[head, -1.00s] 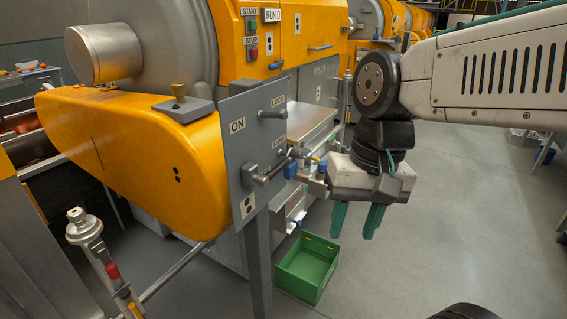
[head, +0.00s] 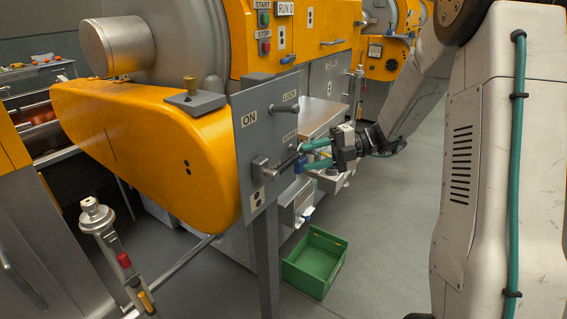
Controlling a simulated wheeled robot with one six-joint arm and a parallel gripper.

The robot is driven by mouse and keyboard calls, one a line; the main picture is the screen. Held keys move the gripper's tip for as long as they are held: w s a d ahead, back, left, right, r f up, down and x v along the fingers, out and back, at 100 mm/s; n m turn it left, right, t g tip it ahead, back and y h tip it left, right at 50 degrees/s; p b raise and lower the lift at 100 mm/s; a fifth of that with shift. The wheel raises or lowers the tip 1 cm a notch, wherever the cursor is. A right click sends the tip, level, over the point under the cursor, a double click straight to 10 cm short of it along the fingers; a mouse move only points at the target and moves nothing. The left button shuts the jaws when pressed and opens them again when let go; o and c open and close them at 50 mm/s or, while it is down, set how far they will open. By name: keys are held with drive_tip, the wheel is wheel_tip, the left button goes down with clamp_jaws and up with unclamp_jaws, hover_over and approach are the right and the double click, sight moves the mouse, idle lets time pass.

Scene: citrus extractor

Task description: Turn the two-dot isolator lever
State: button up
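The isolator lever (head: 278,167) is a grey metal bar on a pivot low on the upright grey panel (head: 250,145). It points right and slightly up, towards a small label that I cannot read clearly. The fingers are apart, one above and one below the lever tip. I cannot tell whether they touch it.
The panel carries an ON label (head: 249,117) and a grey peg (head: 284,108) near a LOCK label. An orange cover (head: 150,145) with two dots adjoins it on the left. A green crate (head: 315,262) stands on the floor below. The floor right of the crate is clear.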

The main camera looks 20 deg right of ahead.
sight(284, 163)
drive_tip(key=shift+w+a+f, duration=0.1)
drive_tip(key=shift+w+a, duration=0.05)
drive_tip(key=a, duration=0.4)
drive_tip(key=w+a+f, duration=0.1)
drive_tip(key=a, duration=0.2)
drive_tip(key=shift+a, duration=0.1)
clamp_jaws()
